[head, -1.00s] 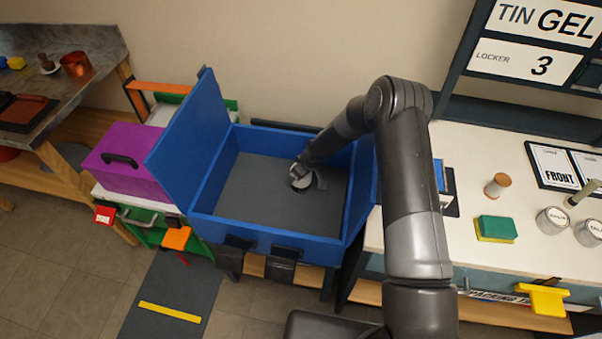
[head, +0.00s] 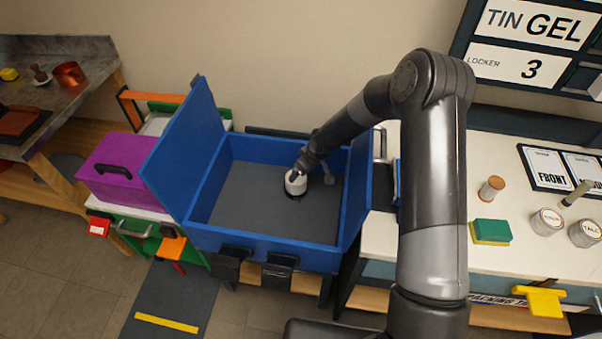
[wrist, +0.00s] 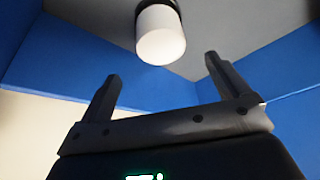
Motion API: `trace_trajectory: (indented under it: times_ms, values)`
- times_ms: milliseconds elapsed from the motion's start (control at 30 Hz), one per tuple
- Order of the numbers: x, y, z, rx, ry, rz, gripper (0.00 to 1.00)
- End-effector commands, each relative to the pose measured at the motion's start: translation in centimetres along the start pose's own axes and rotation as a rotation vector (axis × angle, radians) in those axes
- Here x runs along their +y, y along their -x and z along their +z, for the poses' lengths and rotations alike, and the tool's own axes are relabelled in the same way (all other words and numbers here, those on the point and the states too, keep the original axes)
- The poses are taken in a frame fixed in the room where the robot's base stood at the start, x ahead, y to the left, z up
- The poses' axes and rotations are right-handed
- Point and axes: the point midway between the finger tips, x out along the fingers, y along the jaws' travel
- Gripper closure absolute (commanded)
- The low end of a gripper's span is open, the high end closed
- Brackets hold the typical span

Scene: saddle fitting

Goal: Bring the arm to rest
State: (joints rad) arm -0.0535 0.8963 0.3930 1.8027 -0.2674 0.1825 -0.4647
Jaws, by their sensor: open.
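A white cylinder with a dark end (head: 295,184) stands on the grey floor of the open blue box (head: 262,246). It also shows in the wrist view (wrist: 161,36), just beyond my fingertips. My gripper (wrist: 162,68) is open, its two fingers spread wide with nothing held between them. In the head view my arm reaches into the box from the right, and its end is close to the cylinder and partly covers it. The fingertips cannot be made out clearly there.
The box's blue walls and raised lid (head: 187,145) surround my gripper. A purple case (head: 125,168) stands to the left. On the right, a white bench holds a green and yellow sponge (head: 491,231), a cork-coloured cylinder (head: 491,188) and tins (head: 546,222). Signs hang above.

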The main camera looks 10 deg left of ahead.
Motion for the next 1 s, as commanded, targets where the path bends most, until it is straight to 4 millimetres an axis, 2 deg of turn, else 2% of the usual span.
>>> trace_trajectory:
  times_ms: [200, 733, 867, 1000]
  values:
    - [-0.1, 1.0, 0.0, -0.001, 0.001, -0.001, 0.07]
    - [0.0, 1.3, 0.0, -0.002, 0.001, 0.001, 0.07]
    - [0.1, 3.5, -0.3, -0.012, 0.001, 0.016, 0.07]
    - [0.3, 8.4, -0.3, -0.042, -0.007, 0.047, 0.07]
